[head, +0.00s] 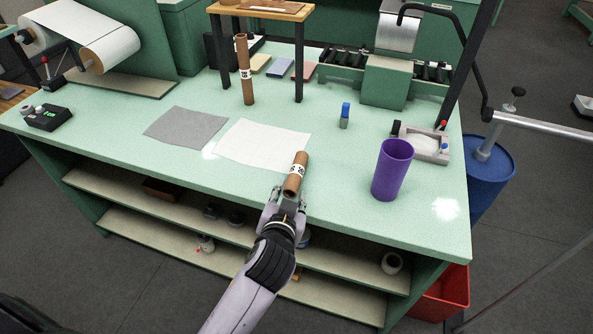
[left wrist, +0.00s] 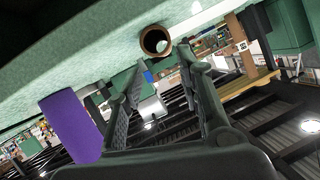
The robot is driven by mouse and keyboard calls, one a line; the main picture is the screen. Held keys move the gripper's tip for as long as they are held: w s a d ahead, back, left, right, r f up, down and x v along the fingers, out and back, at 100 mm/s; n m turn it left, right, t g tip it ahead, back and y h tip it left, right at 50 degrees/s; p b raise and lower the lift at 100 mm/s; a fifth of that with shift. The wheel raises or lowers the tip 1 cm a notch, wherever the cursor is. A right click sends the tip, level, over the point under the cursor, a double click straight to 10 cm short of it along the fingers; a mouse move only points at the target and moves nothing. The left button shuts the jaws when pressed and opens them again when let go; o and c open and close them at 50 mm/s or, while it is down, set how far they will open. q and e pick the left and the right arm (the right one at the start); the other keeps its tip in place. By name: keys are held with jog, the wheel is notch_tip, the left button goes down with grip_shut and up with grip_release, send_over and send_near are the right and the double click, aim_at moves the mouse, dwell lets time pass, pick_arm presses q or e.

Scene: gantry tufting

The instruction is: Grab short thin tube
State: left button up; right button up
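A short thin brown tube (head: 296,172) with a white printed label is near the front edge of the green table, leaning right in the head view. I cannot tell whether it rests on the table. In the left wrist view its round open end (left wrist: 155,41) shows just beyond my fingertips, roughly between them. My left gripper (head: 285,198) is at the tube's near, lower end. Its two fingers (left wrist: 160,62) are spread apart in the wrist view, with no tube between the pads. My right gripper is not in view.
A wide purple tube (head: 392,170) stands to the right, and a tall thin brown tube (head: 244,70) stands farther back. A white sheet (head: 255,145) and a grey sheet (head: 185,126) lie flat. A small blue-capped bottle (head: 345,116) stands behind. Shelves (head: 330,268) run below the table.

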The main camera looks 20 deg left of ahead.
aim_at(293, 184)
pick_arm(q)
jog(key=p+x, duration=0.1)
jog(key=x, duration=0.7)
jog(key=shift+w+f, duration=0.1)
jog(key=shift+f, duration=0.05)
jog(key=shift+c, duration=0.4)
jog(key=c, duration=0.6)
